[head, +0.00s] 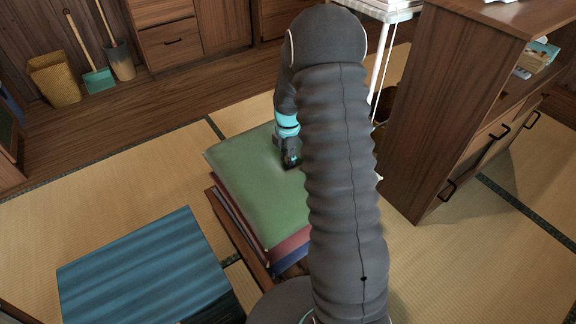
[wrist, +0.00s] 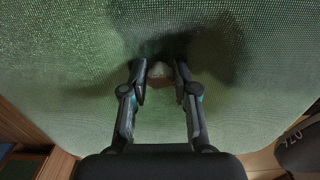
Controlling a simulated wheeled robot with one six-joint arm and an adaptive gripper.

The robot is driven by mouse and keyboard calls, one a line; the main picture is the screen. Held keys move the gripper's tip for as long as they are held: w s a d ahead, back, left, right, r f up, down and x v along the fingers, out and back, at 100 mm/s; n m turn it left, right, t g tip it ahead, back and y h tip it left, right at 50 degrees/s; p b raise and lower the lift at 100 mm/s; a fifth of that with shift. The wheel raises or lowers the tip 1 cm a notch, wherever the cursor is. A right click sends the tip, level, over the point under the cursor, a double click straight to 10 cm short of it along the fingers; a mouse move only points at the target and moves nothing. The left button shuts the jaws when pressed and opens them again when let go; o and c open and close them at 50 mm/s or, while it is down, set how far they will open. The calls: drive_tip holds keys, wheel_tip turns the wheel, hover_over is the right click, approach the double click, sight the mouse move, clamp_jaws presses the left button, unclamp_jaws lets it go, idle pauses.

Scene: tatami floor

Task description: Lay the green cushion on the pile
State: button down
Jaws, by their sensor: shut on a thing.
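The green cushion (head: 255,185) lies flat over a pile made of a red cushion (head: 287,248) and a blue cushion (head: 290,262). In the head view it looks level and in line with the red one; I cannot tell whether it rests fully on it. My gripper (head: 291,160) points down at the middle of the green cushion. In the wrist view my gripper (wrist: 160,82) is shut on a small rounded knob at the centre of the green cushion (wrist: 75,95). My arm hides the cushion's right side.
A dark wooden edge (head: 238,235) shows beside the pile. A blue striped flat-topped thing (head: 145,265) stands at the lower left. A wooden cabinet (head: 440,110) stands close on the right. A basket (head: 54,80) and a green dustpan (head: 99,80) stand at the back left. Tatami (head: 110,195) is clear left of the pile.

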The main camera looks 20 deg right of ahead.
drive_tip(key=shift+f, duration=1.9)
drive_tip(key=shift+f, duration=0.1)
drive_tip(key=shift+f, duration=0.25)
drive_tip(key=c, duration=0.9)
unclamp_jaws()
drive_tip(key=shift+r, duration=0.1)
